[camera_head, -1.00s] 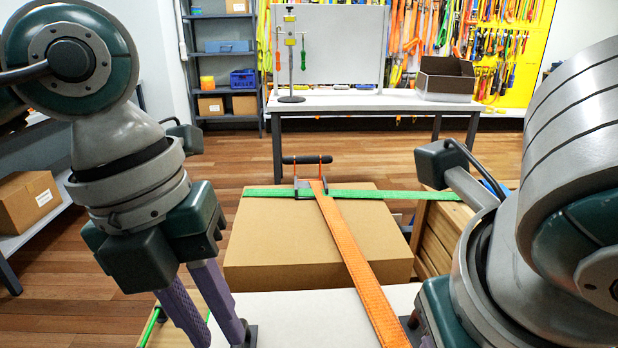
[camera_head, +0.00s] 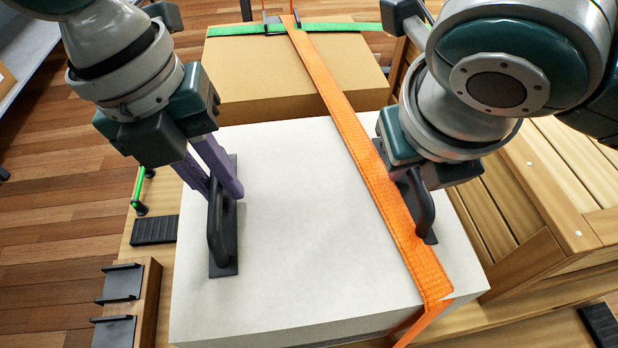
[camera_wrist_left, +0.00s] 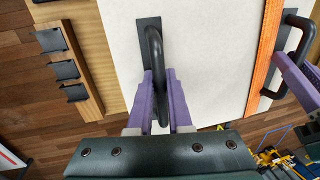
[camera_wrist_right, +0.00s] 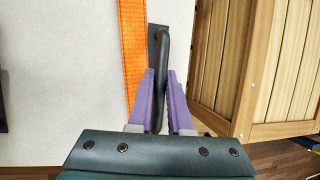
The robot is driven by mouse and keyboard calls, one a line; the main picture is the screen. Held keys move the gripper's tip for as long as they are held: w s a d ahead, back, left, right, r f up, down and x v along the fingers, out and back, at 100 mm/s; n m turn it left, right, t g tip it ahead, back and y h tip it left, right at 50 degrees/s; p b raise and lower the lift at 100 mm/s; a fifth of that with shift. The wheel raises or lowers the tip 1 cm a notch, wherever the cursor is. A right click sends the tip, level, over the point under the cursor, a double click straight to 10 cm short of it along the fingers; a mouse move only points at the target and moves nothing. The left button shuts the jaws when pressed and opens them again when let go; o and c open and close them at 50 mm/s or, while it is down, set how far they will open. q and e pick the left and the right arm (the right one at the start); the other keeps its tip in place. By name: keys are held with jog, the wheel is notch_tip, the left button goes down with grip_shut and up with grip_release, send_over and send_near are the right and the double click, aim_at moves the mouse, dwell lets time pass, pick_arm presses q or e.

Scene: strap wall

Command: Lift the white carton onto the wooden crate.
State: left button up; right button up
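The white carton (camera_head: 300,240) fills the middle of the head view, with a black handle near each side. An orange strap (camera_head: 362,150) lies over its top and down its near side, just left of the right handle. The wooden crate (camera_head: 575,180) stands close to the carton's right side. My left gripper (camera_wrist_left: 160,78) has its purple fingers on both sides of the left handle (camera_wrist_left: 152,45) and appears shut on it. My right gripper (camera_wrist_right: 160,78) likewise appears shut on the right handle (camera_wrist_right: 162,45). The carton sits level.
A brown box (camera_head: 290,85) stands behind the carton, with a green strap (camera_head: 340,27) across it. Under the carton is a wooden platform (camera_head: 150,200). A wooden block with black brackets (camera_head: 125,310) lies at the left. Wooden floor is open farther left.

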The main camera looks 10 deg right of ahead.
pick_arm(q)
grip_shut()
pick_arm(e)
grip_shut()
dwell(0.7)
pick_arm(q)
jog(key=shift+r, duration=0.2)
pick_arm(e)
jog(key=shift+r, duration=0.15)
